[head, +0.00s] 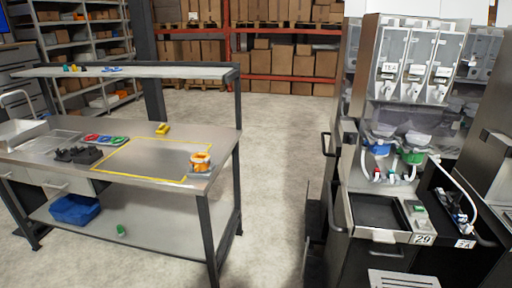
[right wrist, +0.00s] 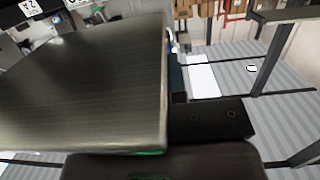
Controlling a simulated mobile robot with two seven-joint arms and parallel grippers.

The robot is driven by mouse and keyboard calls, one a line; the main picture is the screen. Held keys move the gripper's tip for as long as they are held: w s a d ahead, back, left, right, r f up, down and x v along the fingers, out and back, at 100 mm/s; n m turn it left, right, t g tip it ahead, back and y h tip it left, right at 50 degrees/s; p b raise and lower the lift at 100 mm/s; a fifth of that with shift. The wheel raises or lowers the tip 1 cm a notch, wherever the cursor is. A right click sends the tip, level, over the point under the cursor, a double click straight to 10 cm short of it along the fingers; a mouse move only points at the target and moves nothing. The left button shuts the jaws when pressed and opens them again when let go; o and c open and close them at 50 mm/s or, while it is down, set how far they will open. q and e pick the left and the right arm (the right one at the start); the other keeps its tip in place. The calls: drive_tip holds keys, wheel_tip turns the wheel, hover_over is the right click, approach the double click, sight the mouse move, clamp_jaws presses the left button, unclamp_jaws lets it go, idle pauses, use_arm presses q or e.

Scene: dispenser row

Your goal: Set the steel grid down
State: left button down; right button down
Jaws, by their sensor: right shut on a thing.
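A pale slotted plate, which looks like the steel grid (head: 403,280), shows at the bottom edge of the head view, in front of the dispenser marked 29. My right gripper (right wrist: 205,128) shows in the right wrist view as dark parts at the bottom; it is shut on the grid. A broad brushed-steel face (right wrist: 85,85) fills the left of that view, close to the camera; I cannot tell whether it is the grid. The fingertips' contact is hidden. A dark, shallow tray (head: 378,212) lies in the dispenser's counter. My left gripper is not in view.
A steel workbench (head: 60,150) stands at the left, with a yellow-outlined area (head: 150,160) and an orange item (head: 201,161) on it. A blue bin (head: 74,209) is on its lower shelf. Open floor (head: 275,150) separates bench and dispensers. White hoses hang above the tray.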

drive_tip(key=shift+d+f+h, duration=0.1)
drive_tip(key=shift+f+h, duration=0.05)
drive_tip(key=shift+h, duration=0.15)
drive_tip(key=shift+w, duration=0.1)
drive_tip(key=w+a+r+n+y+b, duration=0.1)
drive_tip(key=w+a+r+y, duration=0.3)
drive_tip(key=a+r, duration=0.5)
drive_tip(key=shift+w+a+r+n+y, duration=0.3)
drive_tip(key=shift+w+r+n, duration=0.5)
drive_tip(key=shift+w, duration=0.5)
drive_tip(key=shift+d+f, duration=0.1)
drive_tip(key=shift+f, duration=0.05)
